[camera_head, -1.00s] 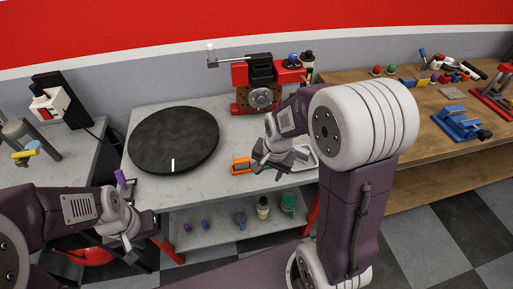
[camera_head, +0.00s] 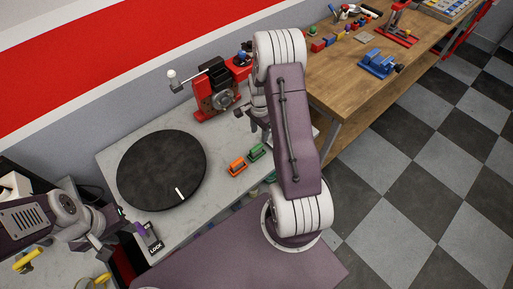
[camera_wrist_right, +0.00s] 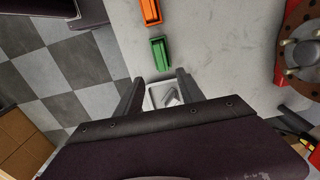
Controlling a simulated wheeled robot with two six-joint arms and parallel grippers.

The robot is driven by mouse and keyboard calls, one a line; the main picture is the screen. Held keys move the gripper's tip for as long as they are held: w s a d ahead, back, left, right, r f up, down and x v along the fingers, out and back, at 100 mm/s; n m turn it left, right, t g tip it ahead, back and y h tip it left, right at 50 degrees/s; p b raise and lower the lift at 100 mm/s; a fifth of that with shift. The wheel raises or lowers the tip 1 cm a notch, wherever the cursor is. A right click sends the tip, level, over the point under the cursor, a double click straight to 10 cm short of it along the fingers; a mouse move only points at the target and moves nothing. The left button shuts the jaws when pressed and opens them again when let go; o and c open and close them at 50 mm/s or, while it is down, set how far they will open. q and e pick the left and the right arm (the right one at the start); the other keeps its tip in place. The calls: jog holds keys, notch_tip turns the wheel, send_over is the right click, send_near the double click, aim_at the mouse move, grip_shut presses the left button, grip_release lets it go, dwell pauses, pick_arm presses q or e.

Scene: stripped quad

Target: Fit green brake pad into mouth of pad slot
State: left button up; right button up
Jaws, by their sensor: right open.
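The green brake pad (camera_head: 257,151) lies on the grey bench, beside an orange pad (camera_head: 237,166). In the right wrist view the green pad (camera_wrist_right: 160,55) lies just beyond my fingertips, untouched. My right gripper (camera_head: 259,128) is above the bench near the green pad; in its wrist view the jaws (camera_wrist_right: 158,82) are apart and empty. The red and dark brake fixture (camera_head: 215,93) stands at the back of the bench; I cannot make out the pad slot's mouth. My left gripper (camera_head: 112,216) is at the bench's front left, its jaws unclear.
A black round turntable (camera_head: 162,170) with a white mark fills the bench's left part. In the right wrist view a white tray (camera_wrist_right: 161,96) shows between the fingers, and a rusty disc (camera_wrist_right: 301,48) at right. A wooden bench (camera_head: 345,75) with a blue vise (camera_head: 377,63) stands right.

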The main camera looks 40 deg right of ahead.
aim_at(256, 147)
jog(key=f, duration=0.2)
jog(key=a+f+p, duration=0.1)
jog(key=shift+w+f, duration=0.2)
jog(key=shift+w, duration=0.1)
jog(key=shift+w+f, duration=0.1)
jog(key=shift+f, duration=0.25)
jog(key=shift+s+f+p, duration=0.2)
jog(key=shift+f+p, duration=0.35)
jog(key=shift+f, duration=0.05)
jog(key=shift+s+f+p, duration=0.15)
jog(key=shift+f+p, duration=0.35)
jog(key=shift+f, duration=0.05)
notch_tip(256, 147, down, 2)
jog(key=shift+w+a+f, duration=0.1)
jog(key=shift+w+f, duration=0.05)
jog(key=shift+f, duration=0.05)
jog(key=shift+w+f, duration=0.1)
jog(key=shift+f, duration=0.05)
pick_arm(q)
jog(key=r, duration=0.2)
jog(key=shift+w+a+r, duration=0.25)
jog(key=shift+a+r, duration=0.05)
jog(key=shift+r, duration=0.1)
pick_arm(e)
grip_shut()
